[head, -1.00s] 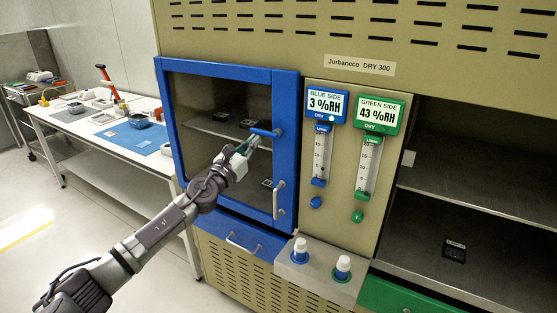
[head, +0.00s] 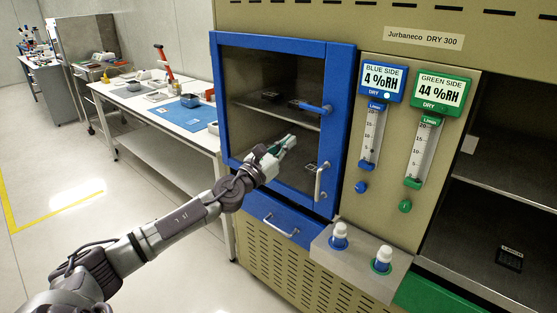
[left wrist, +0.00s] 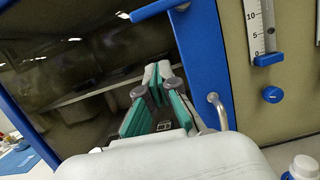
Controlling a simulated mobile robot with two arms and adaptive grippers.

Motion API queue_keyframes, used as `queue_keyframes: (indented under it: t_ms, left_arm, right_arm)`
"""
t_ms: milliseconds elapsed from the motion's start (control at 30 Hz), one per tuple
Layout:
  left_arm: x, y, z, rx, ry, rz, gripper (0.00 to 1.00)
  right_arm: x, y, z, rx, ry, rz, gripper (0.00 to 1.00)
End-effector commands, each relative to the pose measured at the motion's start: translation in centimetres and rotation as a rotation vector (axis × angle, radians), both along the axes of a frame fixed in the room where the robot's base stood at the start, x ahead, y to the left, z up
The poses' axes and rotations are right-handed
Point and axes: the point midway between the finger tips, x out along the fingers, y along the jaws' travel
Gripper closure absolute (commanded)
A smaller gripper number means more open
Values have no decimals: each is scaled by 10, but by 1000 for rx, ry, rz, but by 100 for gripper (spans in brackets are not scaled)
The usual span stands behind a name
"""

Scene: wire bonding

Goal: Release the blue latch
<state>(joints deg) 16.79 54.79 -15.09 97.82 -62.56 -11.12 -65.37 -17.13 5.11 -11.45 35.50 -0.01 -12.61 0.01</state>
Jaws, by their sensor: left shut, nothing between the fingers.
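The blue latch (head: 313,107) is a short bar at the right edge of the blue-framed glass door (head: 284,42). It lies nearly level, and the door looks shut. The latch also shows at the top of the left wrist view (left wrist: 152,9). My left gripper (head: 289,142) is below and a little left of the latch, in front of the glass and apart from the latch. Its green-padded fingers (left wrist: 158,72) are shut with nothing between them. My right gripper is in neither view.
A silver door handle (head: 319,182) is right of and below my gripper. Blue and green flow meters stand right of the door, above a ledge with two capped bottles (head: 339,236). The green-side compartment at right is open. A white workbench (head: 150,100) stands at left.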

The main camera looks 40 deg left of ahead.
Motion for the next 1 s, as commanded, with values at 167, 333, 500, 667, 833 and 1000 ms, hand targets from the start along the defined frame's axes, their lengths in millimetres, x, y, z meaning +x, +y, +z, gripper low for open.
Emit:
queue_keyframes:
  t_ms: [167,333,500,667,833,1000]
  left_arm:
    - [-27,2,-10,-1,3,0,100]
    - [-38,3,-11,-1,1,1,100]
    - [-41,3,-10,-1,0,1,100]
    - [-41,3,-10,-2,-1,0,100]
    - [-41,3,-10,-2,0,0,100]
    - [-41,4,-11,-5,2,1,100]
  right_arm:
    - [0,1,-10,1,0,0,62]
    - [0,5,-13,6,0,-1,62]
    - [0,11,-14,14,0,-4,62]
    - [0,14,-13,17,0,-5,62]
    - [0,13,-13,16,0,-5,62]
    - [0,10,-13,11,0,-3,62]
